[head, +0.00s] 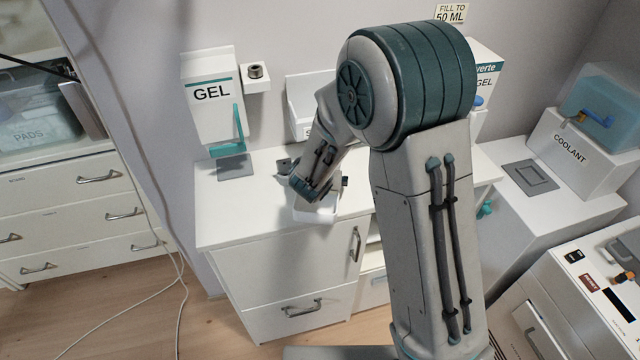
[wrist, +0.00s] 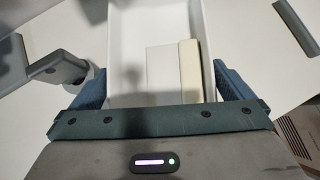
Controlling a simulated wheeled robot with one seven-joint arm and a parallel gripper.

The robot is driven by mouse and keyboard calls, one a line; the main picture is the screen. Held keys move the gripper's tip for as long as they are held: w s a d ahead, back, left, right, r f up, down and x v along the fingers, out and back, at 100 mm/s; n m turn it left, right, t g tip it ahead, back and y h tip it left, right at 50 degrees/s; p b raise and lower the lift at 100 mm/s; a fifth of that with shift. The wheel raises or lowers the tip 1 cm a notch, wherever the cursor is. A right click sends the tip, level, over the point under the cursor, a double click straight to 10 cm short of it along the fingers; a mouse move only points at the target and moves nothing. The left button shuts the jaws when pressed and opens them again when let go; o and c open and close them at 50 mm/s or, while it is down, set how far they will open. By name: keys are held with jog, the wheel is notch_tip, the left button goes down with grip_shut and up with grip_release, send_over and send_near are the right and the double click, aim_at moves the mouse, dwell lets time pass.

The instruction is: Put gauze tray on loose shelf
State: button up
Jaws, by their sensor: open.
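The gauze tray is a white open tray (head: 316,212) on the white counter, partly hidden under my gripper (head: 322,193) in the head view. In the wrist view, the tray (wrist: 118,40) holds a white block and a cream block side by side. My gripper (wrist: 160,88) is open, with one blue finger at each side of the tray's near end. I cannot tell whether the fingers touch its walls. I cannot make out which shelf is the loose one; a cabinet opening with shelves (head: 372,258) shows below the counter, partly hidden by my arm.
A GEL dispenser (head: 212,100) with a teal lever hangs on the wall left of the tray, above a grey pad (head: 235,168). A COOLANT box (head: 575,152) stands at the right. The counter's front left (head: 240,215) is clear. A drawer unit (head: 80,205) stands at the left.

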jog(key=shift+w+f, duration=0.15)
jog(key=c, duration=0.8)
jog(key=shift+c, duration=0.2)
